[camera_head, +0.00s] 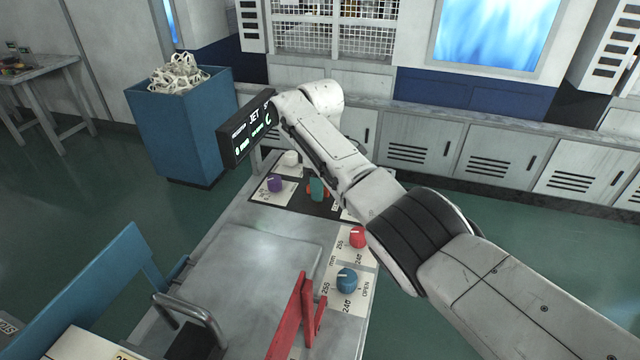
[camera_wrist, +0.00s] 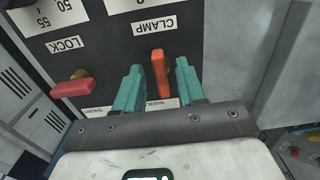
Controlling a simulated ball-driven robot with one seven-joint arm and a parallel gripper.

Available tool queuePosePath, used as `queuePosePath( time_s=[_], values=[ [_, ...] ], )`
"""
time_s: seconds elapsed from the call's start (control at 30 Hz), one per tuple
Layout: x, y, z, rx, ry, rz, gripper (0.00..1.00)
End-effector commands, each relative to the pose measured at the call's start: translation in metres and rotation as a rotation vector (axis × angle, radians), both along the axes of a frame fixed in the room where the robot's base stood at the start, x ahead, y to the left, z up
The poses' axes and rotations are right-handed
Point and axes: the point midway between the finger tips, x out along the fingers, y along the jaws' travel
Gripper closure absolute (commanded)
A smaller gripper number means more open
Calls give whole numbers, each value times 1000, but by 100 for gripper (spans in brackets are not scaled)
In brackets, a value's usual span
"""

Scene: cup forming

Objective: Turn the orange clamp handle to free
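The orange clamp handle (camera_wrist: 160,76) stands out from the dark panel, beside the CLAMP label (camera_wrist: 155,27) in the wrist view. My gripper (camera_wrist: 159,65) is open, with one teal finger on each side of the handle. The handle lies nearly in line with the fingers, slightly tilted. In the head view my gripper (camera_head: 317,188) is over the dark panel at the machine's far end, and its fingers mostly hide the handle.
A red lock handle (camera_wrist: 78,88) is left of my fingers. Purple (camera_head: 274,184), white (camera_head: 291,158), red (camera_head: 357,237) and blue (camera_head: 347,280) knobs surround the machine top (camera_head: 255,255). A display (camera_head: 247,128) and red lever (camera_head: 290,315) rise nearby. A blue bin (camera_head: 175,125) stands behind.

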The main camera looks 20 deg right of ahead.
Motion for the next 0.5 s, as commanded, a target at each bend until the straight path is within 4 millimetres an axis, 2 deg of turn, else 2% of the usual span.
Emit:
queuePosePath(
  time_s=[0.27, 0.37, 0.5],
  values=[
    [0, 0, 2, 1, 1, -1, 61],
    [0, 0, 11, 1, -1, -1, 61],
    [1, 0, 35, 0, -3, -1, 61]
  ],
)
